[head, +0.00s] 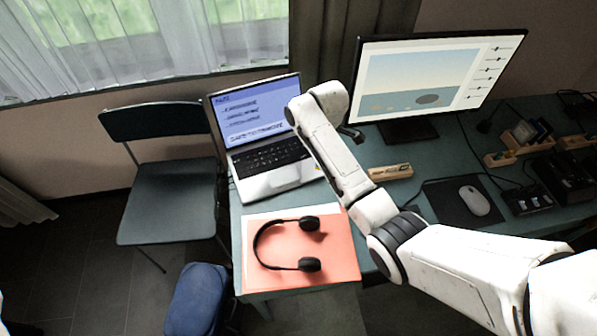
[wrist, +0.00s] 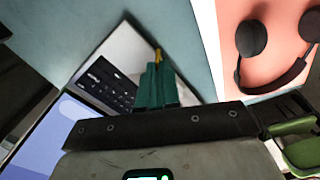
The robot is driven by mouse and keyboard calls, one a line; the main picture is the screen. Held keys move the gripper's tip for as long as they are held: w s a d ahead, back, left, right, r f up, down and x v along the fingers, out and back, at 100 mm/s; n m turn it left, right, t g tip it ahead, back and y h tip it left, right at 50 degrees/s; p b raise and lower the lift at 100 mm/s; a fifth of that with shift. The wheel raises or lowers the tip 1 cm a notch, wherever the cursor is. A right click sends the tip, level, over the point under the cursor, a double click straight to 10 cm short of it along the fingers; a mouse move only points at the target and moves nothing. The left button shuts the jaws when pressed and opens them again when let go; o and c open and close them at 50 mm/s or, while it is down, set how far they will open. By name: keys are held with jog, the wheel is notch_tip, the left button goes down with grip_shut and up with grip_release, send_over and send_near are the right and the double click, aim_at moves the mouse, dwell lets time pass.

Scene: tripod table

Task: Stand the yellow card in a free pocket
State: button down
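My gripper (wrist: 157,84) shows in the wrist view as two green fingers close together. A thin yellow sliver, the yellow card (wrist: 158,56) seen nearly edge-on, stands out from between their tips. The fingers look shut on it, above the laptop. In the head view my arm hides the gripper. A small yellow patch (head: 317,167) shows left of the arm, against the laptop's edge. A wooden holder (head: 524,138) with dark upright items stands at the desk's back right. I cannot tell which of its pockets are free.
The open laptop (head: 262,184) is on the desk's left, with headphones (head: 268,243) on an orange sheet in front. A small wooden block (head: 391,172), a mouse (head: 474,200) and dark boxes lie to the right. The monitor (head: 428,80) stands behind.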

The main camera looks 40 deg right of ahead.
jog(key=s+d+n, duration=0.1)
jog(key=s+d, duration=0.4)
jog(key=d, duration=0.3)
jog(key=s+d+n+p, duration=0.1)
jog(key=s+d+n, duration=0.1)
jog(key=s+d, duration=0.3)
jog(key=d, duration=0.3)
jog(key=shift+s+d+r+p, duration=0.15)
jog(key=shift+s+d+p, duration=0.15)
jog(key=shift+d, duration=0.1)
jog(key=shift+w, duration=0.1)
jog(key=shift+f+b, duration=1.9)
jog(key=shift+f, duration=0.95)
jog(key=shift+p, duration=0.6)
jog(key=shift+f+b, duration=0.9)
jog(key=shift+f, duration=0.55)
jog(key=c, duration=1.8)
grip_release()
